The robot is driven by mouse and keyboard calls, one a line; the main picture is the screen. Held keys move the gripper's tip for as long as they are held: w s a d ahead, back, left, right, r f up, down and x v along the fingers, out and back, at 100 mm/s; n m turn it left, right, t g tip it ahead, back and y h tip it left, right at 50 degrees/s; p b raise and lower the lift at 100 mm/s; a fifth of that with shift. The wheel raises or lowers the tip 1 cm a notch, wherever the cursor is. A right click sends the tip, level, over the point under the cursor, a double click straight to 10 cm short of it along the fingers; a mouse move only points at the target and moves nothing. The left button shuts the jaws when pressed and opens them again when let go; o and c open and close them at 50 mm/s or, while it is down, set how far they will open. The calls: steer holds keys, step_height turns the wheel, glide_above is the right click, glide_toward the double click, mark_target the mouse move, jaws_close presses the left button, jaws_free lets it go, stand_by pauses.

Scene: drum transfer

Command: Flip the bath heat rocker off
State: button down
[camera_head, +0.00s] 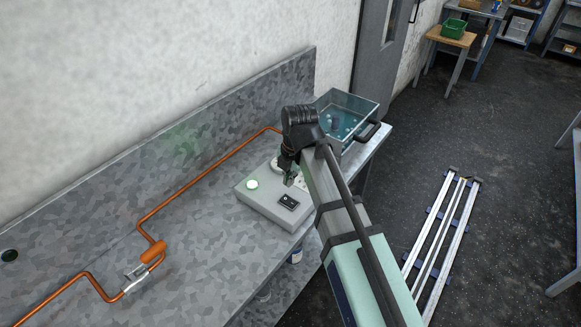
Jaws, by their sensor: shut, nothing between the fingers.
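A pale grey control box (263,208) sits on the metal bench. A black rocker switch (288,202) is set in its top near the front right corner; its position is too small to tell. A lit green lamp (252,184) is at the box's left end. My gripper (290,180) is shut and empty, pointing down just above the box, slightly behind the rocker in the picture. I cannot tell whether it touches the box. It and my arm hide part of the box's back and right side.
A clear-walled bath (345,112) with bluish liquid and a black handle (368,131) stands behind my arm. A copper pipe (195,178) with an orange lever (153,250) runs along the bench (190,275). The bench's left part is mostly clear. Rails (441,235) lie on the floor.

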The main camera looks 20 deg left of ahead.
mark_target(286, 198)
steer(key=shift+w+a+f+p, duration=0.15)
steer(key=shift+f+p, duration=0.2)
steer(key=shift+f, duration=0.85)
steer(key=shift+s+a+f+p, duration=0.1)
steer(key=shift+a+f+p, duration=0.15)
steer(key=shift+f, duration=0.9)
steer(key=shift+w+a+f+p, duration=0.1)
steer(key=shift+f+p, duration=0.3)
steer(key=shift+f, duration=0.8)
steer(key=shift+w+d, duration=0.1)
